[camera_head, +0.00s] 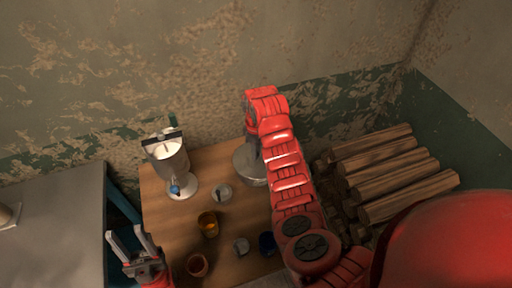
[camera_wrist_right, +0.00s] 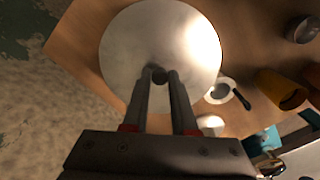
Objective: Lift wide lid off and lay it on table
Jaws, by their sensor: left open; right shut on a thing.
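The wide lid (camera_wrist_right: 125,50) is a large pale round disc with a small dark knob at its middle in the right wrist view. My right gripper (camera_wrist_right: 158,76) is shut on this knob. In the head view the lid and a round grey pot (camera_head: 252,178) are at the back right of the wooden table, partly hidden by my red right arm. I cannot tell whether there is a gap between lid and pot. My left gripper (camera_head: 133,242) is open and empty, low at the table's left edge.
Logs (camera_head: 385,170) are stacked to the right.

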